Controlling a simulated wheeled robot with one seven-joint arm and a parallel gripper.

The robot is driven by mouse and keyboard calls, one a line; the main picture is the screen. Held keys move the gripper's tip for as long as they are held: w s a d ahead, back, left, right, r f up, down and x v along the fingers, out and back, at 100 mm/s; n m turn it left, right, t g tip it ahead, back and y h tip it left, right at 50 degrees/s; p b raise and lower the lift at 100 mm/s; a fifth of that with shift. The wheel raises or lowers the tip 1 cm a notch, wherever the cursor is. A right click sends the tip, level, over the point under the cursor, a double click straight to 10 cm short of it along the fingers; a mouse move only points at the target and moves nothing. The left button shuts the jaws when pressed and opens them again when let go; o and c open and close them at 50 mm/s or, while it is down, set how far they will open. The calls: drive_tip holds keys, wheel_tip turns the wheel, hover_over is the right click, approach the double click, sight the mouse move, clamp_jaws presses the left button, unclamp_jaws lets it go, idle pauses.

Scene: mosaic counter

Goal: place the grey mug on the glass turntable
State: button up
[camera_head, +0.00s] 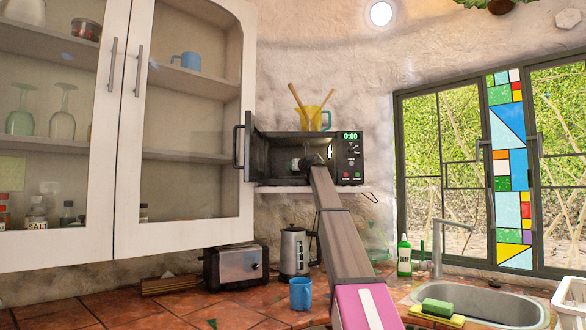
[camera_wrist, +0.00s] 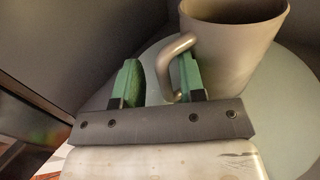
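The grey mug (camera_wrist: 236,48) stands upright on the pale round glass turntable (camera_wrist: 272,112) in the wrist view, its handle towards my gripper. My gripper (camera_wrist: 160,80) is open, with its green-tipped fingers apart. The right finger appears to be inside the handle loop; the left finger is outside it, with a gap to the handle. In the head view my gripper (camera_head: 308,162) is inside the open microwave (camera_head: 290,182). My arm hides much of the interior, and the mug is hard to make out there.
The microwave door (camera_head: 243,147) stands open on the left, near the white cabinet (camera_head: 180,238). A yellow jug (camera_head: 312,117) with wooden utensils stands on top. Below are a toaster (camera_head: 236,267), a kettle (camera_head: 294,250) and a blue mug (camera_head: 300,293). A sink (camera_head: 485,303) is at right.

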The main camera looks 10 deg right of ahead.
drive_tip(key=v, duration=1.2)
drive_tip(key=shift+r, duration=0.1)
idle(0.7)
